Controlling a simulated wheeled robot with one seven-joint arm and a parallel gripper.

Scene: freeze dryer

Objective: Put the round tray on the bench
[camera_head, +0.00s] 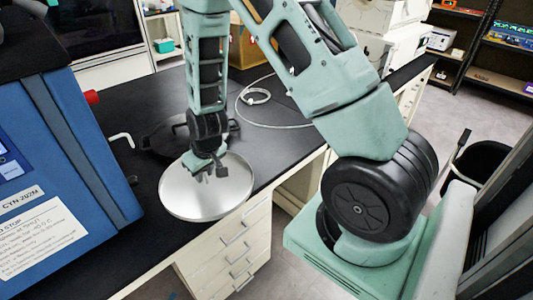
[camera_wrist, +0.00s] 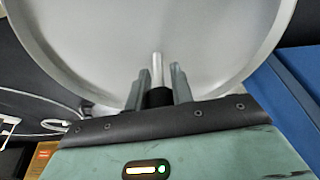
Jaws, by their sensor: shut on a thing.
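The round tray (camera_head: 206,198) is a shallow silver metal disc with a low rim. In the head view it is over the front edge of the black bench (camera_head: 165,87); whether it touches the bench top I cannot tell. My gripper (camera_head: 207,172) points down at the tray's middle. In the wrist view the tray (camera_wrist: 120,40) fills most of the upper picture, and my gripper (camera_wrist: 158,88) is shut on the upright post at its centre. The underside of the tray is hidden.
A blue machine (camera_head: 75,150) stands close on the left, with a bent white handle (camera_head: 122,138). A black round lid-like item (camera_head: 165,137) lies on the bench behind the tray. A thin pale cable (camera_head: 258,97) lies coiled farther back. Drawers (camera_head: 238,245) are below the bench edge.

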